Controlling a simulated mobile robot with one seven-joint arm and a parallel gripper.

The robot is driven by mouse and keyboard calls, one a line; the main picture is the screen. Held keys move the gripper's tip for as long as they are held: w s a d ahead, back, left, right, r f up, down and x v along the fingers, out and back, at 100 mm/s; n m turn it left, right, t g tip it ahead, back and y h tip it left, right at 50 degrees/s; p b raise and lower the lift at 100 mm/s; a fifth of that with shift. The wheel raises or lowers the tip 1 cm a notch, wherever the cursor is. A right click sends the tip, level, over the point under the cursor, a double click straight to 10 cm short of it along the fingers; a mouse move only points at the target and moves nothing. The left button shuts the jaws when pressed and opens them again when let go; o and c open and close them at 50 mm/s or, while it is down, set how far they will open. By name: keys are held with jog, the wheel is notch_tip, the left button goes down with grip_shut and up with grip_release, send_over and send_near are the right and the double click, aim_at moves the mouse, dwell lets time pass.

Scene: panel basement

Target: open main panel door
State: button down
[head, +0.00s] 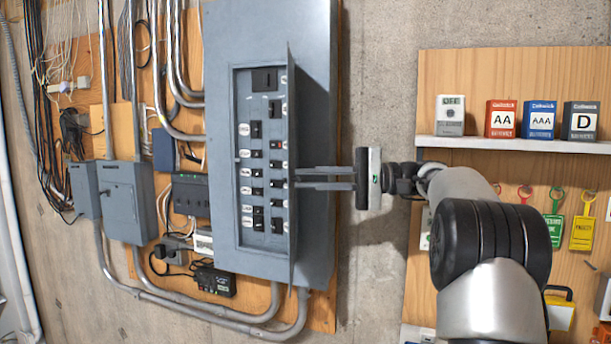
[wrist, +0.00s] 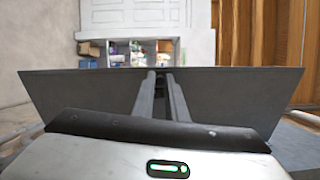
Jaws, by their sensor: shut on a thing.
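The main electrical panel (head: 222,200) is a tall grey box on the wall, with its rows of black breakers showing. Its door (head: 291,240) stands swung out from the right side of the breaker opening, seen nearly edge-on. My gripper (head: 298,178) reaches in from the right, its two fingers level and ending at the door. In the wrist view the door (wrist: 235,95) spans the picture as a dark grey plate, and my gripper (wrist: 161,80) is closed on it near its middle. The exact gripped part is hidden.
Grey conduits and smaller boxes (head: 128,200) fill the wall to the left. A wooden board (head: 520,75) on the right holds a shelf (head: 520,144) with battery boxes and hanging coloured tags (head: 555,228). Bare concrete lies between panel and board.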

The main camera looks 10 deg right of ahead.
jog(key=shift+d+r, duration=0.1)
jog(key=shift+d, duration=0.1)
dwell(0.5)
jog(key=c, duration=1.8)
grip_release()
jog(key=v, duration=1.2)
jog(key=shift+p, duration=0.3)
jog(key=shift+w, duration=0.15)
